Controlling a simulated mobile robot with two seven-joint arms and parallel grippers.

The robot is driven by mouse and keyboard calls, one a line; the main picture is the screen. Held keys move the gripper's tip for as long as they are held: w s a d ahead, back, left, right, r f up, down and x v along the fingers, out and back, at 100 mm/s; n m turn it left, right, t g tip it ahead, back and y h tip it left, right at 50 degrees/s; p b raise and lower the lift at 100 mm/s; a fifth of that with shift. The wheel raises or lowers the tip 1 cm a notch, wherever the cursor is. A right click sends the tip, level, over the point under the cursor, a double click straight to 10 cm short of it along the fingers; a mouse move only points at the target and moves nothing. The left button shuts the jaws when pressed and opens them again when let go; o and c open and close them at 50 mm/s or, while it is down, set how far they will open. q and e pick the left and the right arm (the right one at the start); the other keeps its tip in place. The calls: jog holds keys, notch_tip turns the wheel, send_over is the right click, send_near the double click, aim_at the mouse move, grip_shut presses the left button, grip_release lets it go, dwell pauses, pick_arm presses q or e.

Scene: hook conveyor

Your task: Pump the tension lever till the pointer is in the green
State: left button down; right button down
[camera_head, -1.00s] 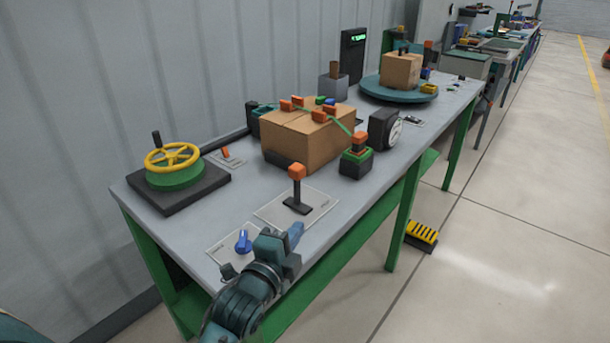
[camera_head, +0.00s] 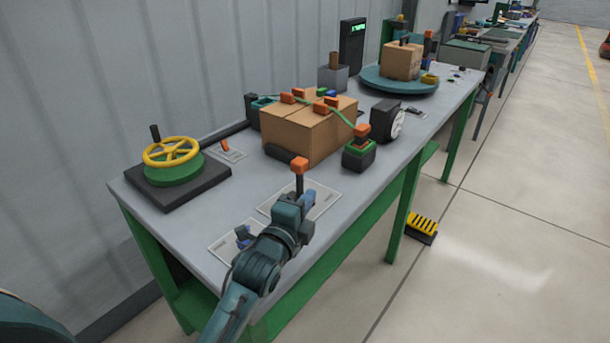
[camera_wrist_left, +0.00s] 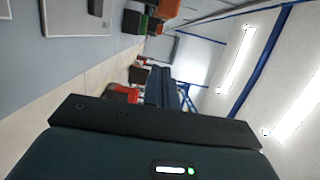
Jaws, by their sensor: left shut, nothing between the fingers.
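The lever with an orange knob (camera_head: 299,166) stands upright on a pale plate (camera_head: 325,202) at the table's near side. My left gripper (camera_head: 307,198) is shut and empty, just in front of the lever's lower part; it hides the lever's foot. I cannot tell whether it touches the lever. In the left wrist view its dark fingers (camera_wrist_left: 166,90) point away from the camera, and the pale plate shows at the upper left (camera_wrist_left: 75,22). The round white gauge (camera_head: 398,125) is seen nearly edge-on, and its pointer cannot be read. My right gripper is out of view.
A strapped cardboard box (camera_head: 300,132) stands behind the lever, with a green-and-black block with an orange top (camera_head: 359,152) to its right. A yellow handwheel (camera_head: 171,152) is at left. A blue knob (camera_head: 243,234) is partly hidden by my left arm. Bare tabletop lies left of the lever.

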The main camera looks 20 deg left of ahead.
aim_at(300, 180)
pick_arm(q)
jog(key=w+a+p, duration=0.1)
jog(key=w+a, duration=0.2)
jog(key=w, duration=0.5)
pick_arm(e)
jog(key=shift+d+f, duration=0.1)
pick_arm(q)
jog(key=shift+a, duration=0.1)
